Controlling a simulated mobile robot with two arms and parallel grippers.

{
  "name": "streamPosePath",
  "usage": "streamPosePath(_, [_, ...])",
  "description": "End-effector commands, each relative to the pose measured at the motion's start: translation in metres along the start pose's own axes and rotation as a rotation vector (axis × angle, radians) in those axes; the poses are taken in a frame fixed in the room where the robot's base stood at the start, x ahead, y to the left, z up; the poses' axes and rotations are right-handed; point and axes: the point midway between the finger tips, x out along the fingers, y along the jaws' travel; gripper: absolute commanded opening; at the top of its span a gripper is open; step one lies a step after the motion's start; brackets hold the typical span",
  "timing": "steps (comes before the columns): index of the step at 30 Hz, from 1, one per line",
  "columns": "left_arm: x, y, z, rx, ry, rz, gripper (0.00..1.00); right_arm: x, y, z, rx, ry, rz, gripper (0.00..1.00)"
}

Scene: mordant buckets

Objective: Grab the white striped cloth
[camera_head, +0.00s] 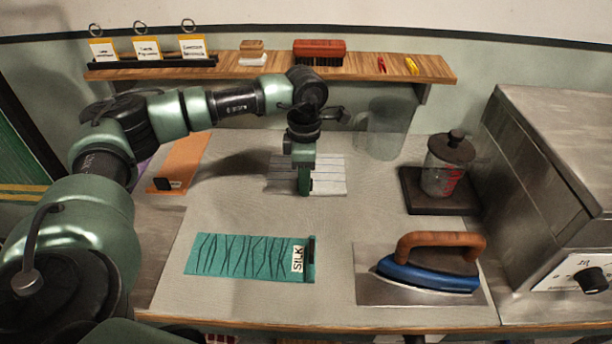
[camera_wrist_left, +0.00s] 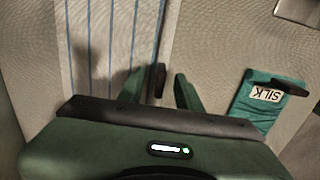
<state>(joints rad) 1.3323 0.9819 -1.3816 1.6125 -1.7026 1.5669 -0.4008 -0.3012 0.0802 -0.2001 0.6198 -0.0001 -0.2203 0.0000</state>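The white striped cloth (camera_head: 328,172) lies flat on the worktop near the back middle. In the left wrist view the cloth (camera_wrist_left: 108,45) fills the upper left, with blue lines along it. My left gripper (camera_head: 305,190) points down over the cloth and hides part of it in the head view. In the left wrist view its green fingers (camera_wrist_left: 171,90) stand apart at the cloth's edge, with a small dark piece by the left finger. Whether the fingertips touch the cloth I cannot tell. My right gripper is in neither view.
A teal cloth marked SILK (camera_head: 240,255) and a blue iron (camera_head: 425,275) lie in front. An orange cloth (camera_head: 183,160) lies left. A clear cylinder (camera_head: 383,130) and a lidded jar (camera_head: 440,175) stand right, near a metal box (camera_head: 540,170). A wooden shelf (camera_head: 275,66) runs behind.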

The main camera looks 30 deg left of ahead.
Motion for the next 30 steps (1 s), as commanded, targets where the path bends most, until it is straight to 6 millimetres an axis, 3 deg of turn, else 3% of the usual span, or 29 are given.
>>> streamPosePath(7, [0.003, 0.0, 0.0, 0.001, -0.001, 0.0, 0.35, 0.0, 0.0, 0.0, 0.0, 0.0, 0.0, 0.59])
streamPosePath(11, [0.003, 0.0, 0.0, 0.001, -0.001, 0.0, 0.01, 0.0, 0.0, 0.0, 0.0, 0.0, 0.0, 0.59])
streamPosePath(23, [0.001, 0.0, 0.001, 0.001, -0.002, 0.001, 0.0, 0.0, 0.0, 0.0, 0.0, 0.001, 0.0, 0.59])
streamPosePath(30, [-0.02, 0.001, 0.001, 0.001, -0.004, 0.004, 0.0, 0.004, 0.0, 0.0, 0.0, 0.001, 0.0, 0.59])
